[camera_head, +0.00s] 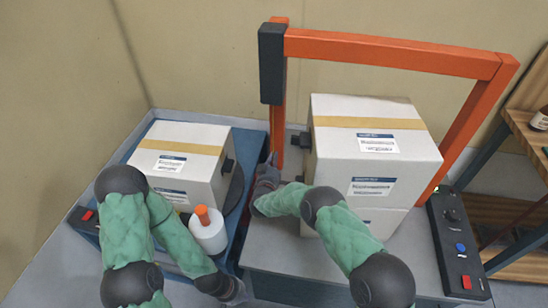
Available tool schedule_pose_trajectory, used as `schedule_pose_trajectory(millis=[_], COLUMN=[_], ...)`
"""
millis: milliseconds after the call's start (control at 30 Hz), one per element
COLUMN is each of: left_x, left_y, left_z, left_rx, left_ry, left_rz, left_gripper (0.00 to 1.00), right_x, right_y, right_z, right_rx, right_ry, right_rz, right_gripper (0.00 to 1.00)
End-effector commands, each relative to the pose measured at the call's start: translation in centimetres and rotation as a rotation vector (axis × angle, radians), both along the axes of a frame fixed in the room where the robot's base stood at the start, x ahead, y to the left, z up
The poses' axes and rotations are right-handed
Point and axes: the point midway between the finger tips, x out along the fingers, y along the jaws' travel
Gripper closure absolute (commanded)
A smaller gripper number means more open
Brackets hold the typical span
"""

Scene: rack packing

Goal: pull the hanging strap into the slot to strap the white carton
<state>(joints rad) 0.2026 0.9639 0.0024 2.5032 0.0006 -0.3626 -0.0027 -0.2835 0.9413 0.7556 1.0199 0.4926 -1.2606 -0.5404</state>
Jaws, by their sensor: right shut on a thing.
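A white carton (368,157) with a tan tape band and labels stands under an orange arch frame (390,54), on top of another white carton (384,222). My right gripper (267,168) is at the foot of the arch's left post, left of the carton. It is shut on a thin dark piece, probably the hanging strap, which is mostly hidden by the gripper. The slot cannot be made out. My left gripper (234,292) is low in the view, at the front of the blue machine, apart from the cartons; its fingers are too dark to read.
Another white carton (176,158) sits on the blue machine (121,156) at left. A white bottle with an orange cap (203,214) stands in front of it. A dark control panel (458,245) is right of the grey table (262,240). A wooden shelf (525,130) stands at far right.

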Motion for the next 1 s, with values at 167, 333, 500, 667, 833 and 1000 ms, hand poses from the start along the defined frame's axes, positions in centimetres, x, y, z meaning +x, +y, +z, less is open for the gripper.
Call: schedule_pose_trajectory(millis=[167, 333, 500, 667, 833, 1000], left_x=[0.0, 0.0, 0.0, 0.0, 0.0, 0.0], left_y=[0.0, 0.0, 0.0, 0.0, 0.0, 0.0], left_z=[-0.1, -0.1, -0.1, -0.1, -0.1, -0.1], left_rx=[0.000, 0.000, 0.000, 0.000, 0.000, 0.000], left_ry=[0.000, 0.000, 0.000, 0.000, 0.000, 0.000], left_rz=[0.000, 0.000, 0.000, 0.000, 0.000, 0.000], left_gripper=[1.00, 1.00, 1.00, 1.00, 1.00, 1.00], right_x=[-0.1, -0.1, -0.1, -0.1, -0.1, -1.4], right_y=[0.0, 0.0, 0.0, 0.0, 0.1, 0.4], right_z=[-0.5, -0.4, -0.4, -0.3, -0.3, -0.2], right_rx=[0.000, 0.000, 0.000, 0.000, 0.000, 0.000], right_ry=[0.005, 0.005, 0.004, 0.003, 0.002, 0.002], right_rz=[0.001, 0.001, 0.001, 0.001, 0.001, 0.003], right_gripper=[1.00, 1.00, 0.65, 0.65, 0.65, 0.65])
